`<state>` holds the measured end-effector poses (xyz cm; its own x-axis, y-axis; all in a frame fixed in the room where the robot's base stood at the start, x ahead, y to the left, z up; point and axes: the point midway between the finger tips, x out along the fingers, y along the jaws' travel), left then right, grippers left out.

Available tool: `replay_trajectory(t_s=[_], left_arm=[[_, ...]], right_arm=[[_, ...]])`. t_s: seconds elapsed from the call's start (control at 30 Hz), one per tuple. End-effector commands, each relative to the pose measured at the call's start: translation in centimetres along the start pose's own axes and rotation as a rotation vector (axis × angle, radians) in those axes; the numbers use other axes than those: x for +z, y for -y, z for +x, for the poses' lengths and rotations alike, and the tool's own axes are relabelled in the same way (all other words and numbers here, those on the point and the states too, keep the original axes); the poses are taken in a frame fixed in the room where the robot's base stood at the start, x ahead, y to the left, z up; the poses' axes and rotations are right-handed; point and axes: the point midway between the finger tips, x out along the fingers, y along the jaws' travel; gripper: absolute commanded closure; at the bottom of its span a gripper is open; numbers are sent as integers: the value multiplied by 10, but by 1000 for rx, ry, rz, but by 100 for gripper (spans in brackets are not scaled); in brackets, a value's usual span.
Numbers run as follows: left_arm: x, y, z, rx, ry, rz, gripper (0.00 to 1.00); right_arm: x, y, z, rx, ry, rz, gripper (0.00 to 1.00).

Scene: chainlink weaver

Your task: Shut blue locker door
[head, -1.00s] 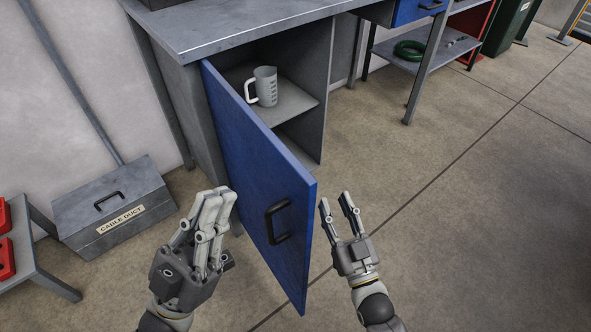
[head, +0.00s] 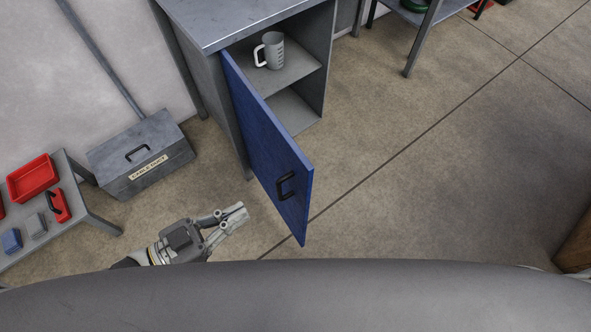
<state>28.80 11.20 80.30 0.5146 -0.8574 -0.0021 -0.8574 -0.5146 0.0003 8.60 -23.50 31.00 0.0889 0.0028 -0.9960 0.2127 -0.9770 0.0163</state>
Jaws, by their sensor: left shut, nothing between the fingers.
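The blue locker door (head: 266,150) stands wide open, swung out from the grey locker under the workbench. Its black handle (head: 286,186) is on the face turned toward the left. Inside the locker (head: 294,112) a grey measuring cup (head: 270,51) stands on the shelf. My left gripper (head: 241,214) is shut and empty, left of the door's lower part and apart from it in the picture. My right gripper is out of view.
A grey cable duct toolbox (head: 140,155) sits on the floor at the left. A low table (head: 78,176) with a red tray (head: 32,178) stands at the far left. The floor (head: 410,150) right of the door is clear.

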Motion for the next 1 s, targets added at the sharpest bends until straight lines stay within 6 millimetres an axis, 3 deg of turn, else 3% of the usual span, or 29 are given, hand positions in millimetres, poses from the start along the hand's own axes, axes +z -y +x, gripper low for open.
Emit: replay_trajectory(t_s=[0.17,0.7,1.0], left_arm=[[0,1,17,-1,-4,1,100],[-2,1,114,-1,-6,1,100],[0,0,138,0,-3,0,100]], right_arm=[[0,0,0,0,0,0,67],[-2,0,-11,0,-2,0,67],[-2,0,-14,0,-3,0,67]])
